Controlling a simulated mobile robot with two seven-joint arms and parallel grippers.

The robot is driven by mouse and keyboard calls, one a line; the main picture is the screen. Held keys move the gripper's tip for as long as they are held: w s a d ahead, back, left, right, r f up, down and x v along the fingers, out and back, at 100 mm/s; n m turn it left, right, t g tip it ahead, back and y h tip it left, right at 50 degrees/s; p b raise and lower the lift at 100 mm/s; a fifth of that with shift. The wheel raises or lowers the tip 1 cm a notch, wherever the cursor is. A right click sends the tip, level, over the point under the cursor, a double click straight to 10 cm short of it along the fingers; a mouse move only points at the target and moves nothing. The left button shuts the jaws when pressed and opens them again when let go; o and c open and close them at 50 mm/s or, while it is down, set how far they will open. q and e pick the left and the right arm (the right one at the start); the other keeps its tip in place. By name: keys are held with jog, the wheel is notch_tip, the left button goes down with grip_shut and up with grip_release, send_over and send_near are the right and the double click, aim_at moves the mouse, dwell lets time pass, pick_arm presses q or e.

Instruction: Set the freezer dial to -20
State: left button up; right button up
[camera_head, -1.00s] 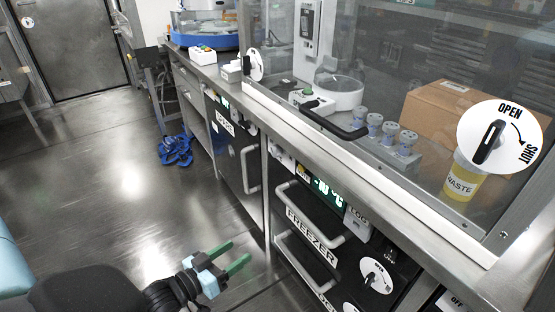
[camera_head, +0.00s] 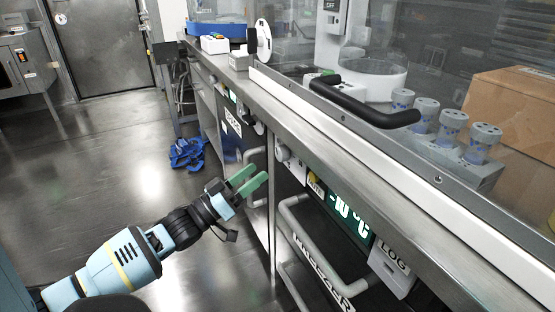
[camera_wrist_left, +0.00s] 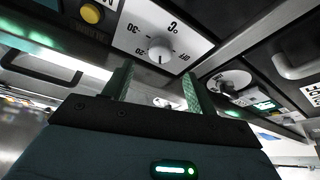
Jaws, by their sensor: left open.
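The freezer's dial (camera_wrist_left: 158,52) is a round pale knob on a white scale plate marked in °C. In the wrist view it lies ahead, between the fingers and just beyond their tips; which mark it points at is unclear. In the head view the dial (camera_head: 282,153) is small, at the left end of the freezer panel. The freezer display (camera_head: 348,214) reads -10 °C. My left gripper (camera_head: 262,171), with green fingers, is open and empty, in front of the cabinet near the dial; it also shows in the wrist view (camera_wrist_left: 158,70). My right gripper is out of view.
A yellow button (camera_wrist_left: 91,13) sits beside the dial plate. Grey handles (camera_head: 300,230) stick out from the freezer front below the panel. A LOG box (camera_head: 393,268) hangs to the right. The counter edge (camera_head: 330,160) runs above.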

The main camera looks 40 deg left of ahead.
aim_at(278, 157)
pick_arm(q)
jog(key=b+x, duration=0.1)
jog(key=x, duration=0.5)
jog(key=shift+w+f+b, duration=0.1)
jog(key=shift+w+b, duration=0.05)
jog(key=shift+b, duration=0.2)
jog(key=shift+w+d+r, duration=0.15)
jog(key=shift+w+r, duration=0.15)
jog(key=shift+w, duration=0.25)
jog(key=c, duration=1)
